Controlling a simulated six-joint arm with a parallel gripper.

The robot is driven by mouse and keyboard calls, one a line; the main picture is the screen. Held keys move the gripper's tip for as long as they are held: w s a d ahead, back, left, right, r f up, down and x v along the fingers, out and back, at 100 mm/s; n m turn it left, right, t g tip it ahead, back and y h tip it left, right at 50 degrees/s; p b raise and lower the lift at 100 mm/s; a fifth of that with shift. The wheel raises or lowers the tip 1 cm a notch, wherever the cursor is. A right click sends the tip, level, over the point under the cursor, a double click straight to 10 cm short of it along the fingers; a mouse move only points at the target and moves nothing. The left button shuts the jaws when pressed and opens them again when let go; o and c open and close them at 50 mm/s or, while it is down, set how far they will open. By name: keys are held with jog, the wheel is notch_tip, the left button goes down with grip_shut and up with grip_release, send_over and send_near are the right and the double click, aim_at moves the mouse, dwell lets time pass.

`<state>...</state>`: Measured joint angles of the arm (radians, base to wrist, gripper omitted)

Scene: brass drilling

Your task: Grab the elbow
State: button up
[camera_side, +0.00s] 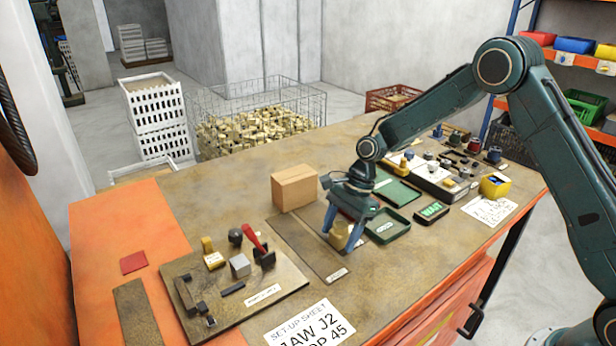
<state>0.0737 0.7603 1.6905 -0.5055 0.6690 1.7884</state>
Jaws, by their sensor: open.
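A brass-coloured piece, which looks like the elbow (341,236), sits on the dark mat (308,246) in the middle of the bench. My gripper (339,240) points down over it with its blue fingers apart, one on each side of the piece. The piece's top is partly hidden by my gripper. I cannot tell whether the fingers touch it.
A cardboard box (294,187) stands close behind my gripper. A green tray (388,226) and a WAIT display (431,211) lie to the right. A fixture board (285,276) with a red-handled clamp (254,238) is at the left front.

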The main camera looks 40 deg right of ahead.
aim_at(340, 225)
jog(key=shift+c, duration=0.2)
dwell(0.3)
grip_shut()
notch_tip(340, 225, up, 20)
dwell(1.0)
dwell(0.6)
